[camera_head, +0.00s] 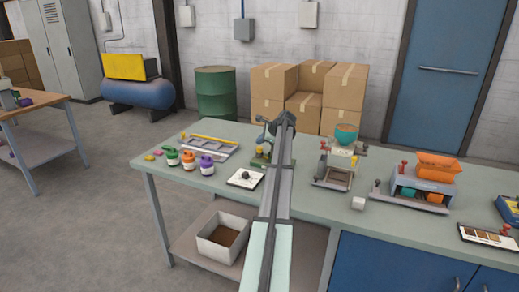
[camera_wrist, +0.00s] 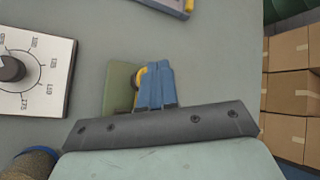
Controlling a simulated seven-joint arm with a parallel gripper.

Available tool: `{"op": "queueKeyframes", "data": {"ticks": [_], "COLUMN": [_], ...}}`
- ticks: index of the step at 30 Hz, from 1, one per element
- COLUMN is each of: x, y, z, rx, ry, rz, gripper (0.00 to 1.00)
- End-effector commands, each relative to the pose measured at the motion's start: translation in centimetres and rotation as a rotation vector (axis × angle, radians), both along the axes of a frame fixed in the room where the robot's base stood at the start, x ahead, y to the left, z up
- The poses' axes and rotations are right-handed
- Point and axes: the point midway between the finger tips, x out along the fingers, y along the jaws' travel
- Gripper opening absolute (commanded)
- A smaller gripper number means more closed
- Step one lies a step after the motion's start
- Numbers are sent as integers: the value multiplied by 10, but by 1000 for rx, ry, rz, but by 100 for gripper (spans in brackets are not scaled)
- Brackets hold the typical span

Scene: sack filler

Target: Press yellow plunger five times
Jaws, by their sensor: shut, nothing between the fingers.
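In the head view, a small green device with a yellow part (camera_head: 262,150) stands on the bench, partly hidden by my arm. In the wrist view, a yellow rounded part (camera_wrist: 139,75) shows just left of my gripper (camera_wrist: 156,70), over a green base (camera_wrist: 117,88). It looks like the yellow plunger, but the blue fingers hide most of it. My gripper is shut and holds nothing. I cannot tell whether the fingers touch the yellow part. In the head view, my arm hides the fingers.
A dial panel (camera_head: 245,178) lies left of the device; it also shows in the wrist view (camera_wrist: 50,78). Orange, green and purple-topped pots (camera_head: 188,160) and a tray (camera_head: 208,147) stand farther left. A teal-bowl machine (camera_head: 336,163) and an orange-hopper machine (camera_head: 436,167) stand right.

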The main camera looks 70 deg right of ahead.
Motion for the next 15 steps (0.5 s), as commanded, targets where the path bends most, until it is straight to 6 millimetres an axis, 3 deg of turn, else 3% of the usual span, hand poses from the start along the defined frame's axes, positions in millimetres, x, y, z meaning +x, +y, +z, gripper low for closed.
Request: {"op": "queueKeyframes", "data": {"ticks": [15], "x": [0], "y": [0], "z": [-6], "rx": [0], "ry": [0], "rz": [0], "gripper": [0]}}
